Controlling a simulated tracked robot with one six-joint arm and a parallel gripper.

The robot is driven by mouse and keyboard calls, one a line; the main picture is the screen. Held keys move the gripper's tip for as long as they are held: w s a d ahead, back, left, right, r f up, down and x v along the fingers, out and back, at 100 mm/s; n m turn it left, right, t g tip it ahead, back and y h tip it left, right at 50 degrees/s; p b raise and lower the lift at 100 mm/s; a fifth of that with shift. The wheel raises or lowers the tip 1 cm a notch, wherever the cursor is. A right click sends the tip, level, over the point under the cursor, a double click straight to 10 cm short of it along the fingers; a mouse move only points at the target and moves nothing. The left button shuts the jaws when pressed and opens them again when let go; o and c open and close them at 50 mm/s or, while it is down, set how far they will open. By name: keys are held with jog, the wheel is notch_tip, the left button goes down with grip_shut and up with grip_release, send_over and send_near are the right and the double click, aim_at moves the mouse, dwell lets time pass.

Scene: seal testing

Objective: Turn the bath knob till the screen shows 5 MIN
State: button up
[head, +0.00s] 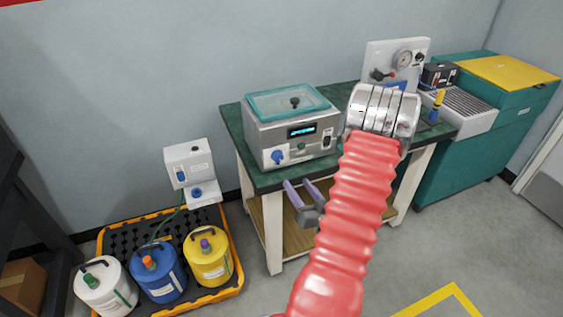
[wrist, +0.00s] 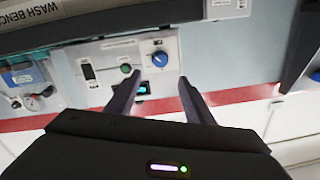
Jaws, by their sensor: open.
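The bath (head: 250,138) is a grey metal box with a teal-rimmed lid, standing on the green-topped bench. Its dark screen (head: 302,130) shows small cyan text that I cannot read. The blue bath knob (head: 277,157) is low on the left of the front face. In the wrist view the knob (wrist: 160,58) appears just beyond the space between the fingertips, and the screen (wrist: 143,90) is partly hidden by a finger. My gripper (head: 300,183) is open and empty, below and slightly right of the knob in the head view. Its fingers (wrist: 158,83) are apart and not on the knob.
A green button (head: 301,147) sits close to the knob. A gauge panel (head: 397,62) stands at the bench's back right. A small white dispenser (head: 188,163) and several jugs in an orange-edged tray (head: 238,285) are at left. Open floor lies in front.

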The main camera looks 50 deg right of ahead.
aim_at(280, 159)
jog(key=shift+w, duration=0.1)
dwell(0.4)
jog(key=x, duration=1.3)
jog(key=shift+w+d+r, duration=0.1)
jog(key=shift+w+d, duration=0.1)
jog(key=shift+w, duration=0.05)
jog(key=shift+n, duration=0.3)
jog(key=c, duration=1)
